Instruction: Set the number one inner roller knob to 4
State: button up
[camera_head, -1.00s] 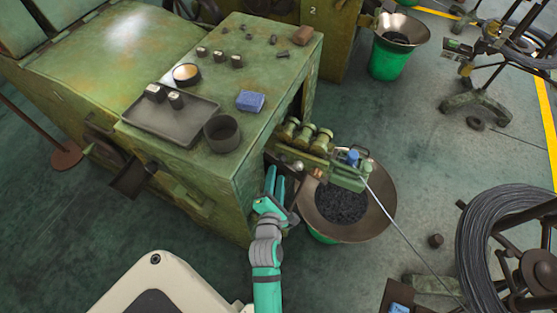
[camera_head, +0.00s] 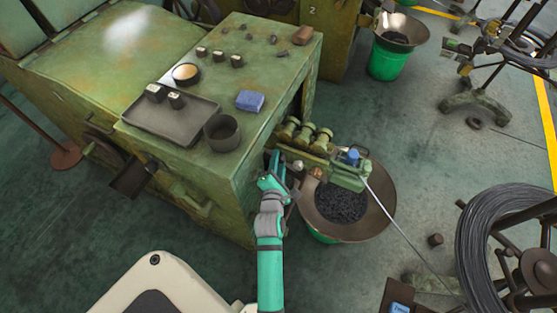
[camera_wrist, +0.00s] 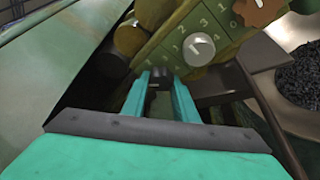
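The roller unit (camera_head: 305,140) is a green block with several round rollers on the side of the green machine. In the wrist view its numbered face (camera_wrist: 185,35) shows digits, a silver round knob (camera_wrist: 198,48) and a small dark knob-like piece (camera_wrist: 160,78). My gripper (camera_wrist: 160,85) has its two teal fingers on either side of the dark piece, with their tips at it. The fingers stand apart, but I cannot tell whether they press on it. In the head view my gripper (camera_head: 272,168) is at the near side of the unit, its tips partly hidden.
The green machine cabinet (camera_head: 235,200) stands left of my gripper. A wide bowl (camera_head: 375,220) of dark pieces sits below the unit at right. A wire (camera_head: 395,225) runs from the unit to a wire coil (camera_head: 480,240). Open floor lies in front.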

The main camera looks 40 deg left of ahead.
jog(key=shift+c, duration=1.4)
jog(key=shift+a, duration=0.1)
jog(key=shift+w+m+y, duration=0.2)
jog(key=shift+m+y, duration=0.1)
jog(key=shift+m, duration=0.1)
jog(key=shift+s+m, duration=0.2)
jog(key=shift+m, duration=0.3)
jog(key=m, duration=0.1)
jog(key=m+t+y, duration=0.1)
jog(key=m, duration=0.1)
jog(key=shift+w+d, duration=0.1)
jog(key=shift+d, duration=0.15)
jog(key=shift+m+t+y, duration=0.3)
jog(key=shift+m, duration=0.2)
jog(key=shift+r+m, duration=0.1)
jog(key=shift+m, duration=0.2)
jog(key=shift+a, duration=0.15)
